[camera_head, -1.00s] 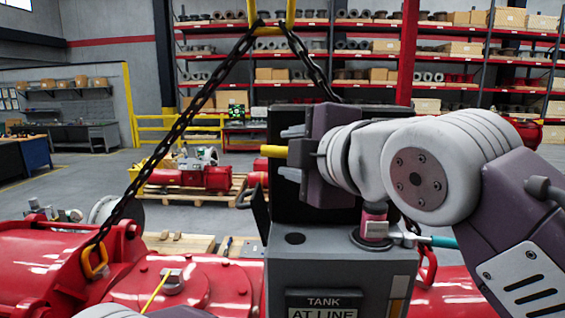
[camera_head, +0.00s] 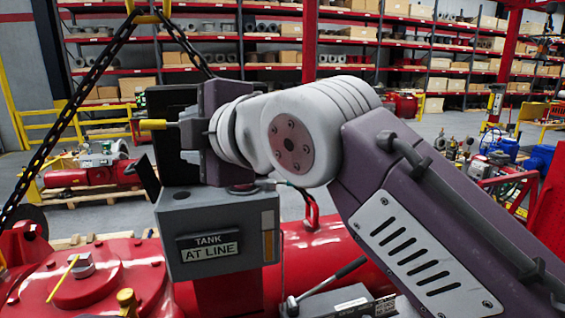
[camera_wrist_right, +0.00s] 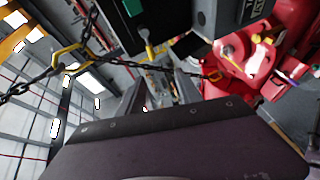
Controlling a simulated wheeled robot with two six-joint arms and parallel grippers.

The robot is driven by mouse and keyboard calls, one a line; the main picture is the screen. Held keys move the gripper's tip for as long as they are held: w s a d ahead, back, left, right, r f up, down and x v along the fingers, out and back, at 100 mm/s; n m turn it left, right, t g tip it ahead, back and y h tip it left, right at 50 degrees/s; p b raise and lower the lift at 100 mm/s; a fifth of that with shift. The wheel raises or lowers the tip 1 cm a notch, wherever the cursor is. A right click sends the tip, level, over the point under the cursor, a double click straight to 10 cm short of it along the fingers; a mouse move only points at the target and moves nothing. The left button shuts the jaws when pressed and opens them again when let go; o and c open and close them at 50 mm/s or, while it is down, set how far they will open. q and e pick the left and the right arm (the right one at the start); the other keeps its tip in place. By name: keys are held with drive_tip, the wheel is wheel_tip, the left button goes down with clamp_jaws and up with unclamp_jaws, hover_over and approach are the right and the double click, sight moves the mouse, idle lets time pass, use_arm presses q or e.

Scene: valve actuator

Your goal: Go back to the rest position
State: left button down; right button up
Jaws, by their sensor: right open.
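My right arm comes in from the right in the head view. Its purple and white wrist is in front of a black box and above the grey box marked "TANK AT LINE" (camera_head: 215,235). My right gripper (camera_head: 170,125) is at the left end of this wrist, open, its fingers partly hidden. A yellow-tipped rod (camera_head: 152,124) shows beside it; I cannot tell whether they touch. In the right wrist view, the purple wrist casing fills the bottom and a yellow handle (camera_wrist_right: 150,50) shows near the dark box above. My left gripper is not in view.
A large red actuator body (camera_head: 105,285) lies below, with a black lever (camera_head: 335,275) at its right. A chain (camera_head: 85,95) hangs at the left, near my right gripper's side. Shelves stand far behind. Open floor shows at the back right.

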drive_tip(key=w+d+f+m+h+b, duration=0.4)
drive_tip(key=w+d+f, duration=0.3)
drive_tip(key=w+f, duration=0.4)
drive_tip(key=d+f+m+g+h+b, duration=0.1)
drive_tip(key=d+f+m+h+b, duration=0.15)
drive_tip(key=d+f, duration=0.65)
drive_tip(key=w+d+f+m+g+h+b, duration=0.1)
drive_tip(key=d+f+m+g+b, duration=0.15)
drive_tip(key=f, duration=1.25)
drive_tip(key=d+f+m+g+h+b, duration=0.15)
drive_tip(key=d+f+b, duration=0.3)
drive_tip(key=f, duration=0.75)
use_arm(q)
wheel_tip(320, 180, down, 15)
drive_tip(key=b, duration=0.1)
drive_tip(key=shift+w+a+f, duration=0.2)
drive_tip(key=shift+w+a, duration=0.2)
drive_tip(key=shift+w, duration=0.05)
use_arm(e)
drive_tip(key=s+d+f+m+g, duration=0.2)
drive_tip(key=s+d+f+m, duration=0.1)
drive_tip(key=s+f+m, duration=0.4)
drive_tip(key=s+d+f+m+g+h, duration=0.1)
drive_tip(key=s+d+f+m+g, duration=0.2)
drive_tip(key=s+f+m, duration=0.4)
drive_tip(key=s+f, duration=0.6)
drive_tip(key=f, duration=0.3)
drive_tip(key=shift+d+f, duration=0.15)
drive_tip(key=shift+d, duration=0.25)
